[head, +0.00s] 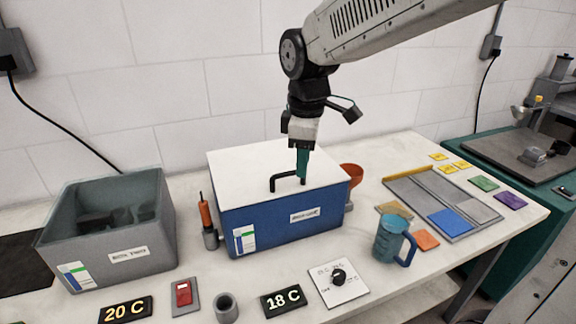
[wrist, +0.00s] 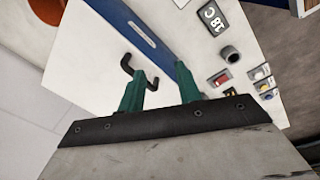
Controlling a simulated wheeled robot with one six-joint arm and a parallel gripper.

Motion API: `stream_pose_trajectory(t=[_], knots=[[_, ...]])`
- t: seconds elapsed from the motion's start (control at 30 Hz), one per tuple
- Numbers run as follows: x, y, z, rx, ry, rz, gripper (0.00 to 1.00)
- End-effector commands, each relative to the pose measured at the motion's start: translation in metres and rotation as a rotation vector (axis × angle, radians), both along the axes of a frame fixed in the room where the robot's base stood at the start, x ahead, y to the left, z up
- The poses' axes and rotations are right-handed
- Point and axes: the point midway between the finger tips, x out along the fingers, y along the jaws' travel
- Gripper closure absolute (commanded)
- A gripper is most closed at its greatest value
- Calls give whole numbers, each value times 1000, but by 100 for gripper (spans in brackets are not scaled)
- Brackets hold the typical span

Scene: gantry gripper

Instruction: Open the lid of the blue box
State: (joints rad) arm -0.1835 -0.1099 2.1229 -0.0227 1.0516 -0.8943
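The blue box (head: 275,228) stands on the white table, and its blue side also shows in the wrist view (wrist: 140,28). Its white lid (head: 240,165) lies flat and closed on top. A black bar handle (head: 274,184) rises from the lid; it also shows in the wrist view (wrist: 127,62). My gripper (head: 303,168) points down at the handle's right end. In the wrist view the two green fingers of my gripper (wrist: 160,78) are apart. The handle passes by the left finger, which hides part of it; I cannot tell if they touch.
A grey open bin (head: 160,240) stands left of the box, with an orange-handled tool (head: 205,215) between them. A blue mug (head: 388,240) and an orange funnel (head: 352,172) are at the right. A dial plate (head: 335,285) and number plaques lie in front.

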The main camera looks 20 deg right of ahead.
Motion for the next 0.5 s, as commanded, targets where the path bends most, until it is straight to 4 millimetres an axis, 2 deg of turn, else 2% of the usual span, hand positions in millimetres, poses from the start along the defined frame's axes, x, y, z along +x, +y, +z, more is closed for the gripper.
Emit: stream_pose_trajectory(t=[0.03, 0.13, 0.2, 0.33, 0.5], knots=[[19, 6, 2, -8, -23, 121, 66], [41, 10, 14, -27, -80, 324, 66], [47, 11, 21, -40, -107, 427, 66], [49, 11, 20, -55, -117, 528, 66], [51, 11, 6, -57, -114, 549, 66]])
